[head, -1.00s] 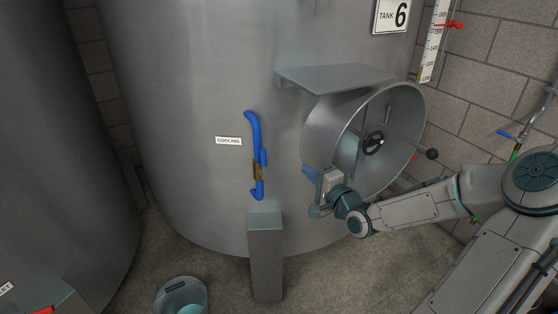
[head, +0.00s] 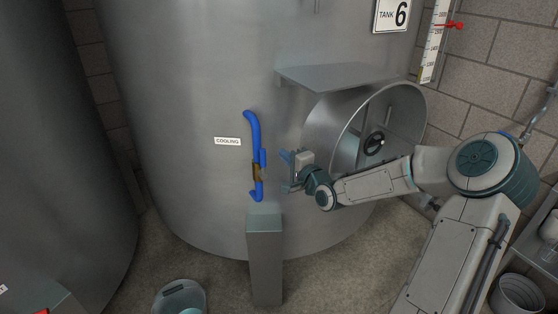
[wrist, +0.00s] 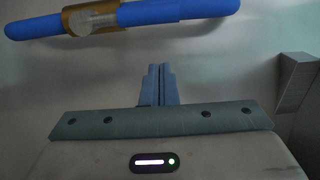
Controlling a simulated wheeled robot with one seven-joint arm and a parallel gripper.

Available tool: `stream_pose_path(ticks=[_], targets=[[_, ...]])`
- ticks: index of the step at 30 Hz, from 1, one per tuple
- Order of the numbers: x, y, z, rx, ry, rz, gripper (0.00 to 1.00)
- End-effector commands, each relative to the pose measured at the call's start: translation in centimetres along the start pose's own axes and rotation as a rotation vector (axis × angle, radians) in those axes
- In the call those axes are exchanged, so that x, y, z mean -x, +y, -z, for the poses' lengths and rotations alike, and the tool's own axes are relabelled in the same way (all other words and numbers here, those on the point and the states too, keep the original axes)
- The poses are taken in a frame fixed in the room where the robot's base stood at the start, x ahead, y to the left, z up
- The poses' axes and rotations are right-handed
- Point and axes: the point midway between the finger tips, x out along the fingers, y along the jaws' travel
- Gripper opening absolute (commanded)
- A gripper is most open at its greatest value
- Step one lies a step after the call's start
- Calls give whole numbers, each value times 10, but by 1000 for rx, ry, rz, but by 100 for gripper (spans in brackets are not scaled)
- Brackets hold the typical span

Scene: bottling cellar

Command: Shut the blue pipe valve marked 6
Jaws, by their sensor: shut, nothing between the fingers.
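A blue pipe (head: 252,128) runs down the front of the tank marked 6, right of the COOLING label (head: 228,141). A brass valve body (head: 257,173) sits low on it, with a short blue lever (head: 263,158) lying along the pipe. In the wrist view the pipe (wrist: 32,27) crosses the top, with the brass body (wrist: 92,20) at left and the lever (wrist: 180,11) extending right, along the pipe. My gripper (head: 285,156) is just right of the valve, apart from it. Its fingers (wrist: 158,70) are together and empty, below the lever in the wrist view.
A round open manway (head: 400,100) with a handwheel juts from the tank right of my gripper, under a metal shelf (head: 335,77). A grey post (head: 265,255) stands below the pipe. A bucket (head: 180,299) is on the floor at lower left. Another tank (head: 50,150) stands left.

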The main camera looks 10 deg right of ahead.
Motion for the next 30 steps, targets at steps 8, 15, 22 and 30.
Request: stream_pose_path(ticks=[8, 15, 22, 30], targets=[[-6, -1, -31, 3, -4, 1, 0], [-6, -1, -32, 2, -2, 1, 0], [-4, -1, -25, 7, 3, 1, 0], [-5, -3, -38, 57, -4, -1, 0]])
